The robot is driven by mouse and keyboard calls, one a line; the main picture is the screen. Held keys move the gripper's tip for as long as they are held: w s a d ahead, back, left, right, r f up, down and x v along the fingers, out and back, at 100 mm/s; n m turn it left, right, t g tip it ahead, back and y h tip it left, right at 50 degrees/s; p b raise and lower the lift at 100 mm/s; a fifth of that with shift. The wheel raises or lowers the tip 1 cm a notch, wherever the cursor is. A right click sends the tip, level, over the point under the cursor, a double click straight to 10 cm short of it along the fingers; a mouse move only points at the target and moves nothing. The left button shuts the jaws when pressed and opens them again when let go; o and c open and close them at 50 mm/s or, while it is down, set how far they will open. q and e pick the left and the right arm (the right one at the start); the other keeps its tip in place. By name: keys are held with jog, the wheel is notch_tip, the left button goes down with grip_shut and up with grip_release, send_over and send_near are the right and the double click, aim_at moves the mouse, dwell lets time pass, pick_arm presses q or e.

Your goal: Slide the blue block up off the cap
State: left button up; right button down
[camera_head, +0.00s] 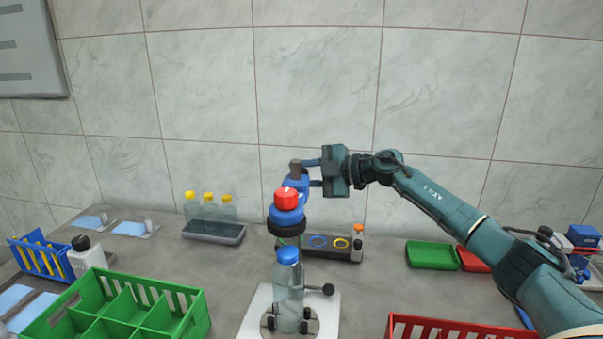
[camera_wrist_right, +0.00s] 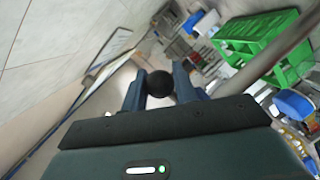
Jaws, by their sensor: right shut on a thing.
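A blue block (camera_head: 298,184) with a dark grey knob on top (camera_head: 295,167) is at the fingertips of my right gripper (camera_head: 304,173). The gripper is shut on it; in the right wrist view a round black knob (camera_wrist_right: 160,83) shows between the fingers (camera_wrist_right: 160,88). A red cap (camera_head: 286,197) sits just below and in front of the block, on a blue ring (camera_head: 286,215) over a black ring (camera_head: 286,231). The block's lower part is partly hidden by the cap, so I cannot tell if they touch. My left gripper is not in view.
A clear bottle with a blue cap (camera_head: 289,290) stands on a white plate below. A green crate (camera_head: 190,318) is at front left, a red crate (camera_head: 450,328) at front right. A grey tray of yellow-capped bottles (camera_head: 214,231) and a green tray (camera_head: 431,254) stand farther back.

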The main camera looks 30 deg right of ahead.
jog(key=c, duration=1.1)
grip_release()
jog(key=shift+d, duration=0.1)
jog(key=shift+b+v, duration=1.45)
jog(key=shift+v, duration=5.1)
